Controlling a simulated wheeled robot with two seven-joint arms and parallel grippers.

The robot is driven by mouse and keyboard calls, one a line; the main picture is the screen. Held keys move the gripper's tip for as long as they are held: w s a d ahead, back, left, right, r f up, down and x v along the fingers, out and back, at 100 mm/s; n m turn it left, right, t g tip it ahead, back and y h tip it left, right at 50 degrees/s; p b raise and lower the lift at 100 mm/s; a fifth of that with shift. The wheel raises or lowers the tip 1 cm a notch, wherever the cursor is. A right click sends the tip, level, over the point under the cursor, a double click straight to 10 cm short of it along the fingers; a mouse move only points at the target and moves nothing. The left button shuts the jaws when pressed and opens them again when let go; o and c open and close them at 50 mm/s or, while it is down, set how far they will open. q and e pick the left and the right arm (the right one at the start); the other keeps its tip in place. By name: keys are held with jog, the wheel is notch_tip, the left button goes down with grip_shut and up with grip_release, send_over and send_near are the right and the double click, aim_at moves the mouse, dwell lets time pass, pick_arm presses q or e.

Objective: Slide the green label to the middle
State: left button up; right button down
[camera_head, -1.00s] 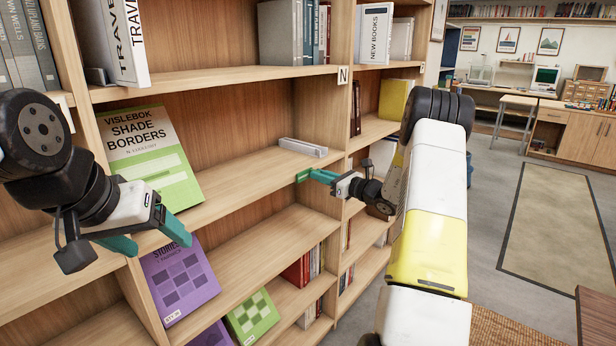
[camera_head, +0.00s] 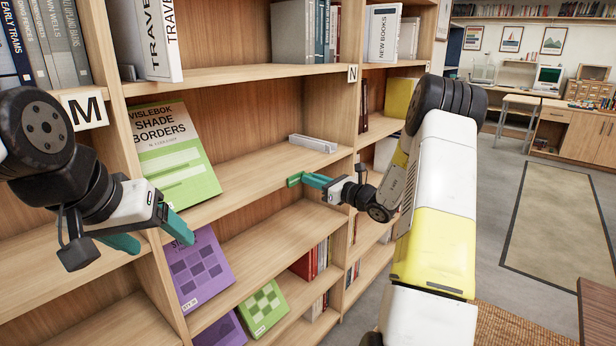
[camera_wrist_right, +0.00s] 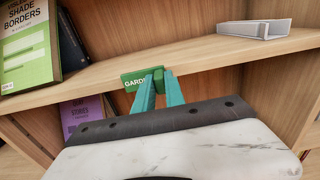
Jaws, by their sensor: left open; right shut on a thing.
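The green label (camera_head: 293,180) is on the front edge of the shelf (camera_head: 240,187) that holds the green book, left of that bay's right upright. In the right wrist view the label (camera_wrist_right: 133,80) shows white letters starting "GARD"; the fingers hide its right part. My right gripper (camera_head: 307,180) is shut on the label, its teal fingertips (camera_wrist_right: 158,76) at the shelf edge. My left gripper (camera_head: 155,236) is open and empty, in front of the bookcase at the left, below the green book.
A green-and-white book, "Vislebok Shade Borders" (camera_head: 172,155), leans on the same shelf at the left. A grey bookend (camera_head: 313,143) lies at its right. Purple (camera_head: 200,268) and green (camera_head: 263,309) books stand below. The shelf edge between label and green book looks clear.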

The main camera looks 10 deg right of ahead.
jog(key=s+a, duration=0.1)
jog(key=a, duration=0.1)
jog(key=s+a, duration=0.2)
jog(key=shift+d, duration=0.1)
jog(key=c, duration=1.4)
grip_release()
send_near(293, 181)
jog(key=shift+v, duration=0.95)
